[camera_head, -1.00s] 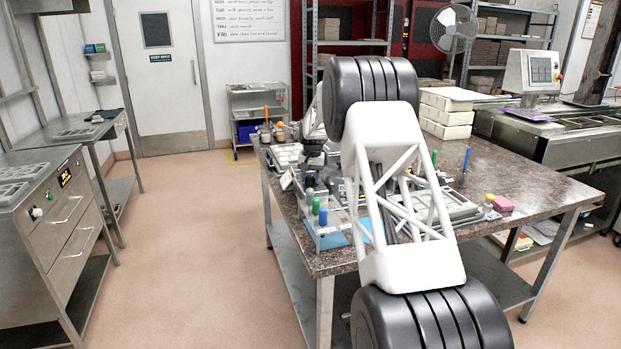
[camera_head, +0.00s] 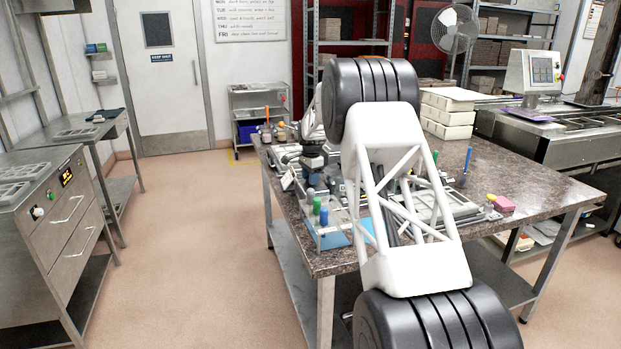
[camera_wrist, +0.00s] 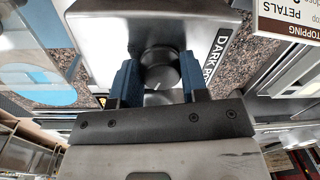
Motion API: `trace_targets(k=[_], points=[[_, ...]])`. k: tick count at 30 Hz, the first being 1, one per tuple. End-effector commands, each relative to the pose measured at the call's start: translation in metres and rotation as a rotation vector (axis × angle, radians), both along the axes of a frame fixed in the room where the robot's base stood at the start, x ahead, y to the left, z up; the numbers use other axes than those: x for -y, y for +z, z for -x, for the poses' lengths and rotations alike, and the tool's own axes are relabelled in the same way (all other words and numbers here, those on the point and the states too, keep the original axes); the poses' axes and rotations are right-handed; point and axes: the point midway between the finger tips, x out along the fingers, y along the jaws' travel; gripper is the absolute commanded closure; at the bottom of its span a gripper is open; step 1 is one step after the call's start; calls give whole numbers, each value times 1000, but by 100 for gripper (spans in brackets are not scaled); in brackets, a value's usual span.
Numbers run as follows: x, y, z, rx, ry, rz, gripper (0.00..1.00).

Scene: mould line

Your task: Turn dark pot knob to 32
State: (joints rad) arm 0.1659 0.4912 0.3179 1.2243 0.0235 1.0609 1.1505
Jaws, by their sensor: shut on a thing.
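The dark pot knob (camera_wrist: 158,68) is a round black knob with a pale pointer line, in the middle of the wrist view. No scale numbers can be read. In the head view my gripper (camera_head: 312,160) is small at the table's left side, and the knob cannot be made out there.
A clear stand with green and blue bottles (camera_head: 322,215) is close to my gripper. Moulds and trays crowd the speckled table (camera_head: 530,190). A "TOPPING PETALS" sign (camera_wrist: 290,18) stands at the upper right of the wrist view. White boxes (camera_head: 447,115) are stacked at the back.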

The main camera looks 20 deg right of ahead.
Motion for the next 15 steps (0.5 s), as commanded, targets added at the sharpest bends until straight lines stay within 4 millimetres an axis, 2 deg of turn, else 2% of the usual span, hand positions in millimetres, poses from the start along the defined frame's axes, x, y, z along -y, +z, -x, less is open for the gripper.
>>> trace_targets(k=[15], points=[[0, 2, -2, 2, -424, 1, 82]])
